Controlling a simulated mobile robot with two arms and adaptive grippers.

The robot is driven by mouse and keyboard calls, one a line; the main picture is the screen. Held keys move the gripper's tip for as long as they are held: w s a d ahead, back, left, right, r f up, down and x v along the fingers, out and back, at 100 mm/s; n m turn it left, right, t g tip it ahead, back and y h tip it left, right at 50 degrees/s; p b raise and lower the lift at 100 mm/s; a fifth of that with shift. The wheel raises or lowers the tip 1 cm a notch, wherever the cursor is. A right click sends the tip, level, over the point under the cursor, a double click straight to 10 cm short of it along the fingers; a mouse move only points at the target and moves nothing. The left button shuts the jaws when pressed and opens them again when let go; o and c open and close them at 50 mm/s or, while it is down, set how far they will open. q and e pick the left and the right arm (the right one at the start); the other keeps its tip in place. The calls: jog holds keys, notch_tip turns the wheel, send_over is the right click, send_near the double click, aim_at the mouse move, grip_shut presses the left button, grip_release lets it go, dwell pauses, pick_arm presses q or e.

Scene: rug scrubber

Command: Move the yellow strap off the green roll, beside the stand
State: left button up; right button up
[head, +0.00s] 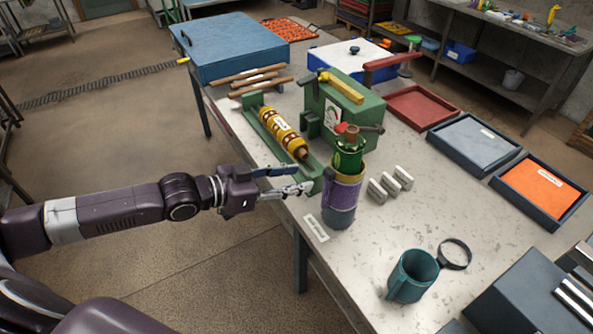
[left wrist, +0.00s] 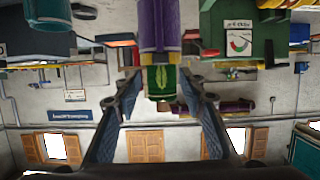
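The green roll (head: 348,154) stands upright in a purple, cup-like stand (head: 341,203) near the table's front edge. A yellow band (head: 347,175), which looks like the strap, rings the join of roll and stand. In the left wrist view, which is upside down, the green roll (left wrist: 165,82) with a leaf mark shows between my fingers, with the purple stand (left wrist: 158,25) above it in the picture. My left gripper (head: 305,178) is open and empty, left of the stand and pointing towards it, apart from it. My right gripper is not in view.
A green machine (head: 340,110) with a yellow bar stands behind the roll. A yellow roller (head: 282,132) in a green cradle lies to the left. Grey blocks (head: 388,184) sit right of the stand. A teal mug (head: 412,274) stands in front. Bare table lies between mug and blocks.

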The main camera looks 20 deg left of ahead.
aim_at(325, 173)
pick_arm(q)
jog(key=b+x, duration=0.3)
jog(key=x, duration=0.3)
jog(key=shift+w+d+f, duration=0.15)
jog(key=shift+w+f, duration=0.05)
jog(key=shift+w, duration=0.05)
jog(key=shift+w+d+f+b, duration=0.25)
jog(key=shift+w+d+b, duration=0.15)
jog(key=shift+w, duration=0.15)
jog(key=shift+w+d+f, duration=0.2)
jog(key=shift+w+d, duration=0.2)
jog(key=shift+w, duration=0.1)
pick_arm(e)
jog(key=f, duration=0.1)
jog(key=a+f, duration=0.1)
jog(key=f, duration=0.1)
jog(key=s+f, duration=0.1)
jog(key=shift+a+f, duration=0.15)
pick_arm(q)
jog(key=shift+c, duration=0.5)
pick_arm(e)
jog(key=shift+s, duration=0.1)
